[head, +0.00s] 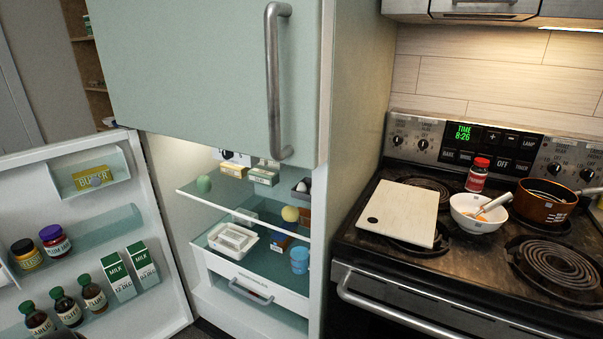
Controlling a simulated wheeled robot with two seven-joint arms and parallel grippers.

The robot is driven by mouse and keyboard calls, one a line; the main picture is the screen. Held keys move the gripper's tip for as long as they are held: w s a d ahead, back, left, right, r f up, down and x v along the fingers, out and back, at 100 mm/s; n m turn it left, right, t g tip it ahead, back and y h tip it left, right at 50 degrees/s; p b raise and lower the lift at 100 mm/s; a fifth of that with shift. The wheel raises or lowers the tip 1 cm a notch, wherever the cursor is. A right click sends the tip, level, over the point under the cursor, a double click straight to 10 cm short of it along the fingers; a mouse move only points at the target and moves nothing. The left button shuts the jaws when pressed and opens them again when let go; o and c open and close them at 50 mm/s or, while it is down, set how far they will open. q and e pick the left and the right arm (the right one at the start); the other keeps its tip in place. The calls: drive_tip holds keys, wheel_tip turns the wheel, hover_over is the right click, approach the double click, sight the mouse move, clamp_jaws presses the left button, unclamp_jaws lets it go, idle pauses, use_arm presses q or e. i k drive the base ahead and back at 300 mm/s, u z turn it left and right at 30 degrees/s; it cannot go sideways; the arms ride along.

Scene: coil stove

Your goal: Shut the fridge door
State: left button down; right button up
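The lower fridge door (178,270) stands wide open, swung out to the left with its inner side and shelves facing me. Its shelves hold a butter box (94,178), jars (54,241), milk cartons (118,278) and dark bottles (67,308). The fridge interior (165,165) is lit, with food boxes and containers on its shelves and a drawer (250,287) at the bottom. The upper door (190,70) above it, pale green with a vertical metal handle (273,80), appears closed. Neither of my grippers is in view.
A coil stove (350,252) stands right of the fridge, its front handle sticking out. On it are a cutting board (402,212), a white bowl (470,222), a brown pot (540,209) and a red-capped jar (478,175). An open wooden shelf (78,50) is at the upper left.

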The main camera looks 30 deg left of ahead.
sight(39, 190)
drive_tip(key=u, duration=0.5)
drive_tip(key=k, duration=0.3)
drive_tip(key=u, duration=0.65)
